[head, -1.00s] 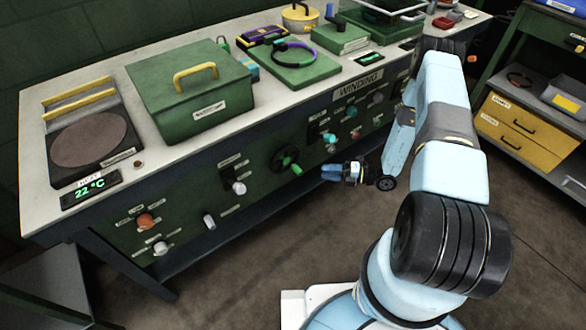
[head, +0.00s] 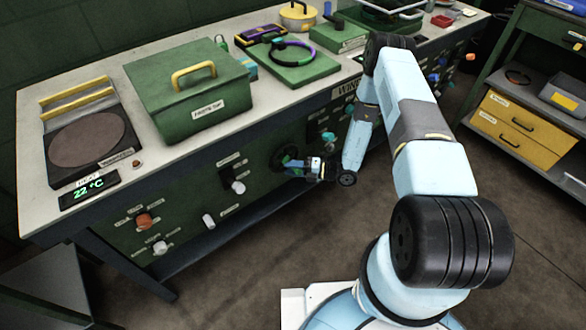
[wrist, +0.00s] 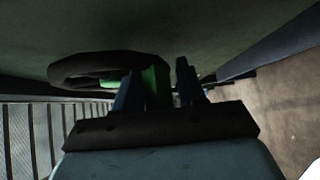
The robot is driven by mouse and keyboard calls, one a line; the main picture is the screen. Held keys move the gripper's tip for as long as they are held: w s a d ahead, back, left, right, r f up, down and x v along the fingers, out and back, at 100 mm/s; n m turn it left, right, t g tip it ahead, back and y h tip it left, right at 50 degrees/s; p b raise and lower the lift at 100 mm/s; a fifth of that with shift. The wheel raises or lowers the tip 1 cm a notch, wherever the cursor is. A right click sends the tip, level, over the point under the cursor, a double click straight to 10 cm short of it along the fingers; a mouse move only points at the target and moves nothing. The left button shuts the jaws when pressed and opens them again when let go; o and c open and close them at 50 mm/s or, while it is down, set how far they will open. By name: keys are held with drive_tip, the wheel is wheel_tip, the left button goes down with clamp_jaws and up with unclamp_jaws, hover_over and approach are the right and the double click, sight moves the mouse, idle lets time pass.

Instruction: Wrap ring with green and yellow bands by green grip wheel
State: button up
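The green grip (wrist: 156,82) stands on the dark wheel (wrist: 85,68) on the bench front. In the head view the wheel (head: 282,157) is partly behind my gripper (head: 293,169). In the wrist view my gripper (wrist: 158,88) has its fingers apart, one on each side of the green grip. The grip is close to the left finger, with a gap to the right finger. The ring (head: 291,43) is on a green block (head: 312,71) on the bench top. It shows purple, dark and green parts; I cannot make out a yellow band on it.
A green lidded box (head: 188,95) and a dark round hotplate (head: 88,140) with a 22 °C display (head: 90,190) stand on the bench top. Several knobs, such as an orange one (head: 143,221), stick out of the front. A shelf with yellow drawers (head: 520,130) stands at right.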

drive_tip(key=shift+a, duration=0.1)
drive_tip(key=shift+c, duration=0.2)
clamp_jaws()
